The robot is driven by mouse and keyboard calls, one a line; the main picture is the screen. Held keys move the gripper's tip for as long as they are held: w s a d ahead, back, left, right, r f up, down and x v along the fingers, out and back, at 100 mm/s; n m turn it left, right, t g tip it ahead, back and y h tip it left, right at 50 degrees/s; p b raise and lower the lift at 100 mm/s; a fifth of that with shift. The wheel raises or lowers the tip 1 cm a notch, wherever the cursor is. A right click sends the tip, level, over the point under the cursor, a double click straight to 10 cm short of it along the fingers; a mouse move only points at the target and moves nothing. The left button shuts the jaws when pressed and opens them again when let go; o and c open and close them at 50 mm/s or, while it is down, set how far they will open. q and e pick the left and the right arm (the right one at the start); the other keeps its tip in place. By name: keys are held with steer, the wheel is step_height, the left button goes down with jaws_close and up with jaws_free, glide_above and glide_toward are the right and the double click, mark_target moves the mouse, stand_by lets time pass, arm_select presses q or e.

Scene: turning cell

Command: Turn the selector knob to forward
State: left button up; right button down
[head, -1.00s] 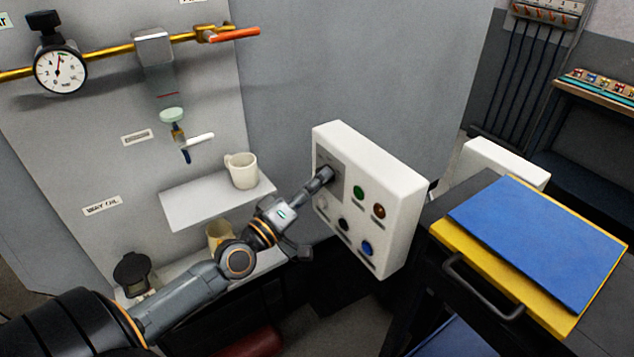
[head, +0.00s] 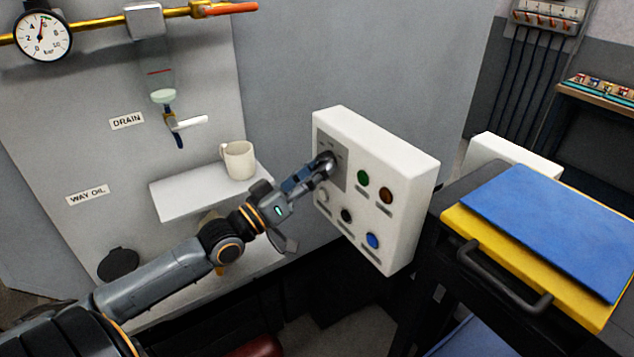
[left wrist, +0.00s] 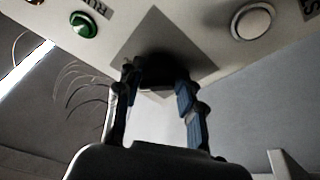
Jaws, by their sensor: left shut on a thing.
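The white control box (head: 395,165) stands at the centre of the head view, with a grey plate in its upper left part. The black selector knob (head: 327,163) sits on that plate, partly covered by my fingers. In the left wrist view the knob (left wrist: 163,70) is a dark shape between the two fingers. My left gripper (head: 318,170) is shut on the knob, one finger at each side of it; it also shows in the left wrist view (left wrist: 160,95). The knob's pointer and the plate's marks are too dark and small to read. My right gripper is in neither view.
Next to the plate are a green button (head: 363,178) and a brown one (head: 386,195), with a black button (head: 346,215) and a blue one (head: 373,240) below. A cream mug (head: 238,160) stands on a shelf at left. A black cart with a blue board (head: 545,225) is at right.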

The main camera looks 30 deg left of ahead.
arm_select(q)
steer(key=shift+a+m+g+h+b, duration=0.15)
steer(key=shift+m+h+b, duration=0.25)
steer(key=shift+m, duration=0.7)
steer(key=shift+m+g+h+b, duration=0.15)
steer(key=shift+m+h+b, duration=0.25)
steer(key=shift+m, duration=1)
steer(key=o, duration=1.2)
steer(key=shift+w, duration=0.1)
steer(key=v, duration=1.2)
